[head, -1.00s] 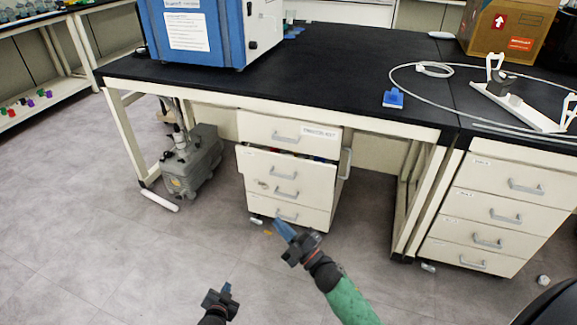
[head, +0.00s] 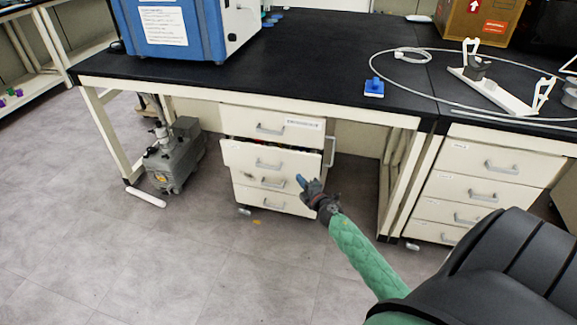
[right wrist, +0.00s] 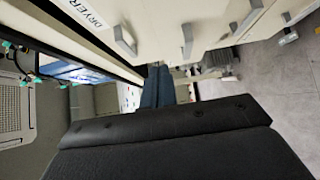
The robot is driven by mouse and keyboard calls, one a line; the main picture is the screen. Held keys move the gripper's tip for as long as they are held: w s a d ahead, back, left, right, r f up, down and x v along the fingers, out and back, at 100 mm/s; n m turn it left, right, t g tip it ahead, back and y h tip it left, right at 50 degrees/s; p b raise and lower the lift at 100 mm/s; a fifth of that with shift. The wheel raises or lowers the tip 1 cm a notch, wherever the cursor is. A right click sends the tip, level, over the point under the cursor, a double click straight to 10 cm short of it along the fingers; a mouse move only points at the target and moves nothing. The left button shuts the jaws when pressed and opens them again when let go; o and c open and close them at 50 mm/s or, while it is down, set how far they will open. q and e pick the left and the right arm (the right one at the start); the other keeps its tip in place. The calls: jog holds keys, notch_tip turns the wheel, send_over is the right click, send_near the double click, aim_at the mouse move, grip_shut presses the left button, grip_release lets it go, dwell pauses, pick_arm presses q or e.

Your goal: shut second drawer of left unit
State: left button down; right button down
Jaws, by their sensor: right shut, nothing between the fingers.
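The left drawer unit (head: 273,204) stands under the black bench, with white fronts and grey handles. Its second drawer (head: 235,155) is pulled out, and small coloured contents show in the gap under the top drawer (head: 240,118). The drawers below look closed. My right gripper (head: 301,181) is shut and empty, in front of the unit's right side, overlapping the lower part of the fronts in the head view; I cannot tell if it touches. The right wrist view shows its blue fingers (right wrist: 157,86) together, with several handles beyond. My left gripper is out of view.
A grey pump (head: 174,158) stands on the floor left of the unit. A bench leg frame and another drawer unit (head: 480,180) are to the right. The blue machine (head: 185,30) stands on the bench. The floor in front is clear.

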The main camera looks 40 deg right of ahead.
send_near(286, 153)
jog(key=w+a, duration=0.3)
jog(key=shift+w+d+b, duration=0.6)
jog(key=shift+w+d, duration=0.45)
jog(key=shift+d, duration=0.2)
jog(key=shift+w+d, duration=0.4)
jog(key=shift+d, duration=0.05)
